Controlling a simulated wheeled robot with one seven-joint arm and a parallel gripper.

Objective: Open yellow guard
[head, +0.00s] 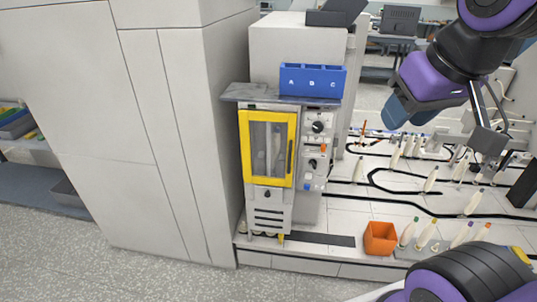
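The yellow guard (243,150) is an upright yellow frame around a clear window on the front of a narrow grey machine. It looks closed, flush with the machine front. A dark vertical handle (290,157) is on its right side. Pale upright shapes show dimly behind the window. My purple and black arm is at the upper right, well apart from the guard. Thin rods and a grey block at its lower end may be my gripper (488,140); its fingers cannot be made out clearly.
A control panel with knobs (318,127) is right of the guard. A blue bin (312,80) marked A B C sits on top. An orange bin (380,238) and several bobbins stand on the white table at right. A tall grey cabinet (180,130) stands close at left.

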